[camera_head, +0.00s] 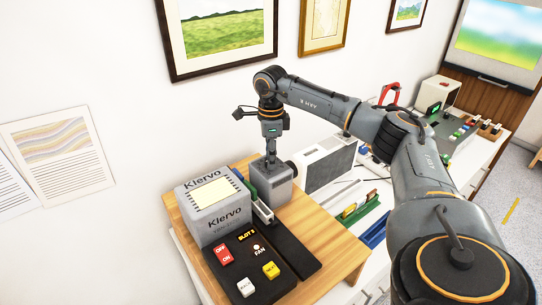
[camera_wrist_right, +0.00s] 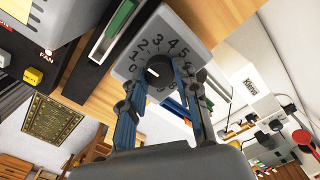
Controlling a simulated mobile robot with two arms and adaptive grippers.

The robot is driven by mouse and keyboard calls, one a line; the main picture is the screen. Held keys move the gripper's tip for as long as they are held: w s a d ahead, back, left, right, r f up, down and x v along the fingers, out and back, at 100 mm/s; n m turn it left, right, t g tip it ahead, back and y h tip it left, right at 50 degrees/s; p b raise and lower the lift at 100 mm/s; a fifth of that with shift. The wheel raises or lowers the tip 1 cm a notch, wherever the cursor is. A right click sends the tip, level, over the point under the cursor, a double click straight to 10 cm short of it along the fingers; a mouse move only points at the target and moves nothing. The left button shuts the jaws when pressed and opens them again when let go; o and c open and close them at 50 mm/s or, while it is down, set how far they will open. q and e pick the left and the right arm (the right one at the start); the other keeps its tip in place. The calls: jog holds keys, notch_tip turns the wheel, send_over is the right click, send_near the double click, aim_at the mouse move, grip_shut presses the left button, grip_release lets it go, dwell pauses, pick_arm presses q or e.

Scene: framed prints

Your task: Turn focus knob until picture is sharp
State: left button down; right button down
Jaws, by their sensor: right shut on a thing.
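The focus knob (camera_wrist_right: 160,72) is a dark round knob on a grey dial face (camera_wrist_right: 172,35) marked with numbers from 0 upward. A pale mark on the knob seems to point towards the low numbers, near 1. My right gripper (camera_wrist_right: 161,78) reaches down with its two blue fingers on either side of the knob and is shut on it. In the head view my right gripper (camera_head: 271,152) is above the grey unit (camera_head: 277,187) beside the Klervo projector (camera_head: 214,225); the knob is hidden there. The projected landscape (camera_head: 497,38) on the screen looks blurred. My left gripper is not in view.
A black panel (camera_head: 292,252) with red, white and yellow switches lies in front of the projector on a wooden board (camera_head: 349,254). A white-and-grey box (camera_head: 329,165) stands close behind the unit. Framed prints (camera_head: 222,30) hang on the wall.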

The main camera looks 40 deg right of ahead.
jog(key=m, duration=0.5)
jog(key=shift+m, duration=0.3)
jog(key=m, duration=0.5)
jog(key=shift+r, duration=0.1)
jog(key=m, duration=0.6)
jog(key=shift+p, duration=0.3)
jog(key=m, duration=0.4)
jog(key=shift+w+m, duration=0.1)
jog(key=shift+m, duration=0.2)
jog(key=c, duration=1)
grip_release()
notch_tip(320, 180, up, 12)
jog(key=shift+f, duration=0.1)
jog(key=shift+a, duration=0.1)
